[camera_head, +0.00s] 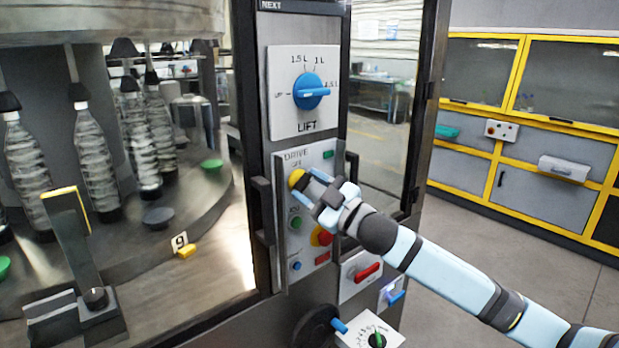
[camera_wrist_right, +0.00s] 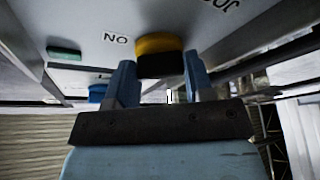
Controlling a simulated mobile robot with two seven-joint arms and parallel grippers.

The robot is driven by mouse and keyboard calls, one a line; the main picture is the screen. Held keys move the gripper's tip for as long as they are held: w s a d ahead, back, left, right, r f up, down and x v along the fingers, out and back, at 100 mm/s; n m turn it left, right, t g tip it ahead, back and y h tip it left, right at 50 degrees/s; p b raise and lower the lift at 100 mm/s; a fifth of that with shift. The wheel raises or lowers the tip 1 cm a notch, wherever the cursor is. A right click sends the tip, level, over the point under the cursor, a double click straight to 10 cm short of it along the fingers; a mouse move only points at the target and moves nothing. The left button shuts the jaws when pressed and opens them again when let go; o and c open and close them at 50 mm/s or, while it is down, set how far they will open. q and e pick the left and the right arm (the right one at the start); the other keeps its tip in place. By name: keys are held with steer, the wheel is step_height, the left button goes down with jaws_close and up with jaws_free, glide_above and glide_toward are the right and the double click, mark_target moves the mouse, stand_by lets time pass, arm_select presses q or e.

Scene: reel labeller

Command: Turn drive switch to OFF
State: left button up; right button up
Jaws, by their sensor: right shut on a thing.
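The yellow drive switch knob (camera_head: 296,177) is on the grey panel under the words DRIVE, below the LIFT dial. My right gripper (camera_head: 309,181) reaches it from the right, and its fingers hide part of the knob and labels. In the right wrist view the yellow knob (camera_wrist_right: 158,43) sits between the two blue fingertips of the right gripper (camera_wrist_right: 160,72), which are shut on it. An ON label shows upside down beside the knob. The knob's exact pointing direction cannot be told. My left gripper is not in view.
The blue LIFT dial (camera_head: 310,92) is above. A green button (camera_head: 296,222), a red-and-yellow stop button (camera_head: 321,236) and a red-handled switch (camera_head: 366,271) are below. A dark vertical handle (camera_head: 264,210) stands left of the panel. Bottles (camera_head: 92,158) stand on the machine at left.

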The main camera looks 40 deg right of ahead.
steer(key=n, duration=0.1)
steer(key=n+g+p, duration=0.1)
steer(key=shift+r+n+y, duration=0.3)
steer(key=shift+y, duration=0.1)
steer(key=n+g+p, duration=0.1)
steer(key=n+p, duration=0.2)
steer(key=n+g+p, duration=0.1)
steer(key=n+p, duration=0.2)
steer(key=p, duration=0.1)
steer(key=shift+d+r+n+y, duration=0.15)
steer(key=shift+r+n+y, duration=0.05)
steer(key=shift+n+y, duration=0.2)
steer(key=shift+f+n+g+p, duration=0.1)
steer(key=shift+n+g+p, duration=0.55)
steer(key=shift+p, duration=0.3)
steer(key=shift+n+p, duration=0.3)
steer(key=shift+n, duration=0.05)
steer(key=shift+f, duration=0.15)
steer(key=o, duration=0.9)
steer(key=shift+o, duration=0.2)
